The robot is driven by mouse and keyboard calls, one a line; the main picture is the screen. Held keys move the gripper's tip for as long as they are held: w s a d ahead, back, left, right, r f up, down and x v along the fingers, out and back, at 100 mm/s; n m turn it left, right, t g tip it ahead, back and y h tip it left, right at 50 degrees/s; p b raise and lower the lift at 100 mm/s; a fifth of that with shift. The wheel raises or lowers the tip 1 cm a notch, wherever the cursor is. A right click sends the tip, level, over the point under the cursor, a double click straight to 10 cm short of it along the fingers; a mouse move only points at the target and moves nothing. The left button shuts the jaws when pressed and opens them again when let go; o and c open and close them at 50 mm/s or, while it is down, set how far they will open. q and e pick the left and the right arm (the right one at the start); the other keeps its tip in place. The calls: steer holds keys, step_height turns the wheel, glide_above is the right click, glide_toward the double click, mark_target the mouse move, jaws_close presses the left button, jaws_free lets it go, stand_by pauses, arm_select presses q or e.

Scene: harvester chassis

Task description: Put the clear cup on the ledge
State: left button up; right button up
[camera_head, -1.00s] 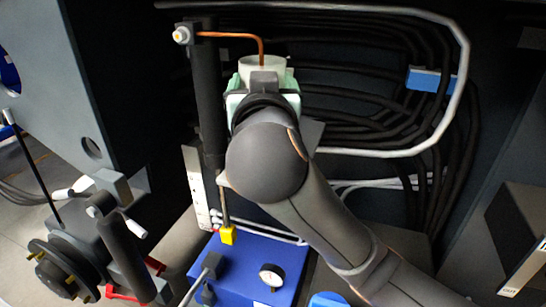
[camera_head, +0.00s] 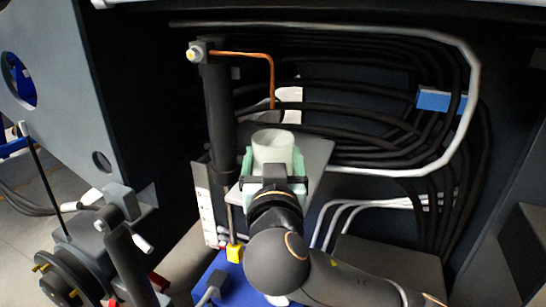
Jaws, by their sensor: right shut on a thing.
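The clear cup (camera_head: 272,148), pale and translucent, stands upright in my right gripper (camera_head: 274,172). The gripper's pale green fingers are shut on either side of it. The grey ledge (camera_head: 316,152) is a flat plate behind and to the right of the cup. The cup overlaps the ledge in the head view; I cannot tell whether it touches it. My right gripper hides part of the ledge. My left gripper is not in view.
A bent copper pipe (camera_head: 272,75) comes down behind the cup, near a white object (camera_head: 290,104). A dark upright post (camera_head: 218,110) stands close on the left. Black cables (camera_head: 385,120) and a pale curved tube (camera_head: 472,80) lie to the right.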

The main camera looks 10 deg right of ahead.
steer(key=shift+f, duration=0.2)
steer(key=o, duration=1.3)
steer(key=shift+r, duration=0.1)
steer(key=shift+r, duration=0.25)
steer(key=v, duration=1.2)
steer(key=shift+p, duration=0.3)
steer(key=shift+f, duration=0.15)
